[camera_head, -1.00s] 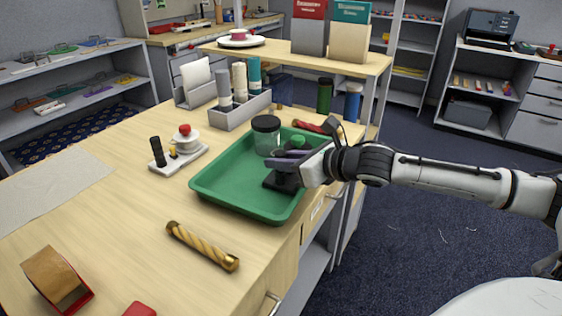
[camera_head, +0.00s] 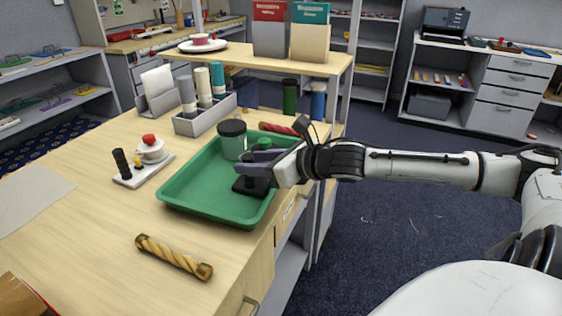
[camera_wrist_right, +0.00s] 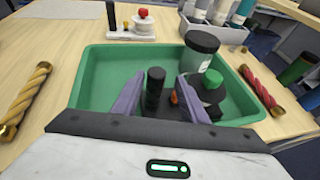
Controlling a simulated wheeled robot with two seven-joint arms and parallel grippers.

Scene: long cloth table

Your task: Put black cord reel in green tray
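The black cord reel (camera_head: 254,186) sits inside the green tray (camera_head: 186,190), near its right side. The wrist view shows its black handle post (camera_wrist_right: 155,88), a green knob (camera_wrist_right: 212,79) and a small orange part on a black base. My right gripper (camera_head: 256,163) reaches over the tray's right rim. In the wrist view its purple fingers (camera_wrist_right: 160,92) are spread on either side of the black post, with gaps visible, so it is open. The head view partly hides the reel behind the fingers. My left gripper is in neither view.
A dark-lidded jar (camera_head: 233,138) stands in the tray's back. A white reel (camera_head: 151,150) on a white base stands left of the tray. A gold twisted rod (camera_head: 173,257) lies in front, a red one (camera_head: 280,129) behind. A grey bottle rack (camera_head: 205,121) stands behind.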

